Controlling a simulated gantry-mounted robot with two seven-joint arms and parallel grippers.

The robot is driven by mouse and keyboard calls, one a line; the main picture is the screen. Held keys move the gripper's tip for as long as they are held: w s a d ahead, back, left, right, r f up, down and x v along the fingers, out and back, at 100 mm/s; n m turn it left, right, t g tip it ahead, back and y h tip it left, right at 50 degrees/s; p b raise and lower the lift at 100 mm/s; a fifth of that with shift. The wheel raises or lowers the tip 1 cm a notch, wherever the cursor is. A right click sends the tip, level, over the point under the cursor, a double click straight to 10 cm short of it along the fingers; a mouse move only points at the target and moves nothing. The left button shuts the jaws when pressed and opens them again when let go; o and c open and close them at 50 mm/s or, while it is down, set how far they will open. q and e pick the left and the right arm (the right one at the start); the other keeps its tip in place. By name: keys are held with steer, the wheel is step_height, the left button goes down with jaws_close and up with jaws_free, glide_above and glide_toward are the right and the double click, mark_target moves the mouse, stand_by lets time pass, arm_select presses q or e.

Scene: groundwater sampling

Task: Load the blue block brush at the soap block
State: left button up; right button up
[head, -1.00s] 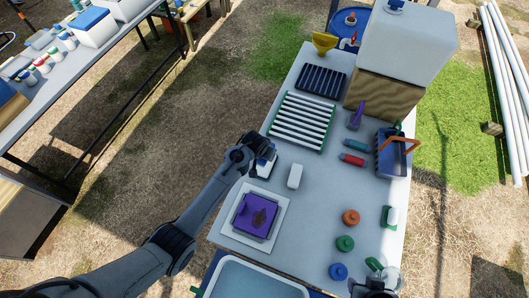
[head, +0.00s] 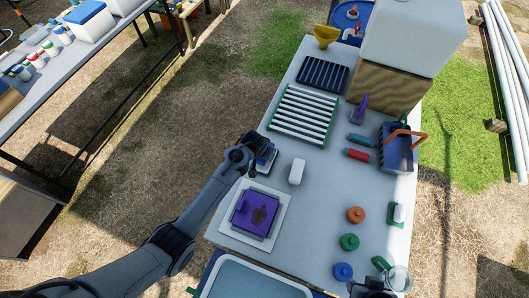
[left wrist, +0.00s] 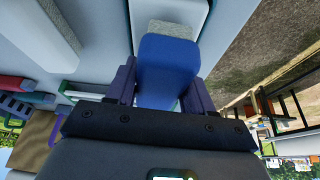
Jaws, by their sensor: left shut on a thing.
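My left gripper (head: 250,152) is shut on the blue block brush (left wrist: 167,65), its fingers on either side of the blue back. The grey bristle end (left wrist: 183,28) points away from the gripper and lies over a pale slab (left wrist: 215,12) with a dark edge; I cannot tell whether they touch. In the head view the brush is mostly hidden by the gripper. A white block (head: 297,171) lies on the table just right of the gripper, and also shows in the left wrist view (left wrist: 42,35). I cannot tell which pale piece is the soap block.
A purple piece (head: 255,212) on a white pad stands in front of the gripper, with a pale tub (head: 255,280) at the front edge. A white-slatted rack (head: 303,115) is behind. Bottles and a blue basket (head: 397,150) are on the right; the table middle is clear.

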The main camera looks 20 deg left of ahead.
stand_by(0.5)
arm_select(q)
steer(key=shift+f, duration=0.5)
stand_by(0.3)
stand_by(0.7)
steer(key=shift+s+f, duration=0.1)
steer(key=shift+f, duration=0.05)
stand_by(1.0)
steer(key=shift+r+p, duration=0.95)
steer(key=shift+p, duration=0.1)
step_height(320, 180, up, 5)
steer(key=p, duration=0.6)
steer(key=shift+r, duration=0.2)
